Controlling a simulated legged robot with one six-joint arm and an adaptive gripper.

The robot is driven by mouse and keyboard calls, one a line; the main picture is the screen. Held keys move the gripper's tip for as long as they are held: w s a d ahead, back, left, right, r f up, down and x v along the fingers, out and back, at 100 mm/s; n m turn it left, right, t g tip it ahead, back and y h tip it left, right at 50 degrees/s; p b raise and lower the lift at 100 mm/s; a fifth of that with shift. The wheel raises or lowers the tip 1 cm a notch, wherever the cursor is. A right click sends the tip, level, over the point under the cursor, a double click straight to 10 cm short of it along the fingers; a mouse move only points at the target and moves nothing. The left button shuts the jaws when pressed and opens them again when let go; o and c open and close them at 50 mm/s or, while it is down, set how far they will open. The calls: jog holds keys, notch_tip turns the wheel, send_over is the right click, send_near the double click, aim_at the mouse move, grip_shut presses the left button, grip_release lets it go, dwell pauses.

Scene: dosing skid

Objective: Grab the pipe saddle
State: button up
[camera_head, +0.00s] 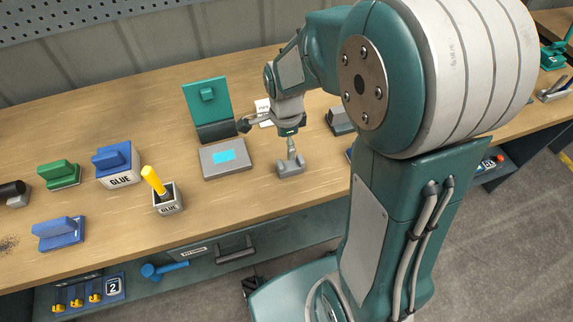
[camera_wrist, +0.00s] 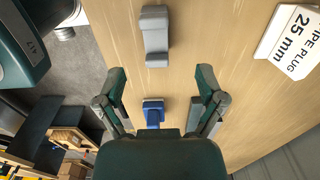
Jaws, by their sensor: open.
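A small grey saddle-shaped part (camera_head: 290,168), which looks like the pipe saddle, lies on the wooden bench near its front edge. It also shows in the wrist view (camera_wrist: 155,35) at upper middle, beyond my fingertips. My gripper (camera_head: 291,148) points down at the grey part in the head view and partly covers it. In the wrist view my gripper (camera_wrist: 162,78) has its two fingers spread wide, with nothing held between them. The grey part appears apart from both fingers; the exact height gap cannot be told.
A blue part (camera_wrist: 153,112) lies on the bench, seen between my fingers. A grey box with a cyan screen (camera_head: 223,158) and a teal stand (camera_head: 207,105) are left of my gripper. Glue boxes and handled blocks stand farther left.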

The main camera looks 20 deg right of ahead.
aim_at(289, 165)
jog(key=f, duration=0.1)
jog(key=d+f, duration=0.1)
jog(key=f, duration=0.2)
jog(key=shift+d+f, duration=0.3)
jog(key=f, duration=0.3)
jog(key=a+f, duration=0.1)
jog(key=shift+s+f, duration=0.2)
jog(key=shift+s, duration=0.1)
jog(key=shift+f, duration=0.3)
jog(key=shift+d+f, duration=0.1)
jog(key=shift+d, duration=0.1)
jog(key=c, duration=1.1)
jog(key=shift+a, duration=0.15)
grip_shut()
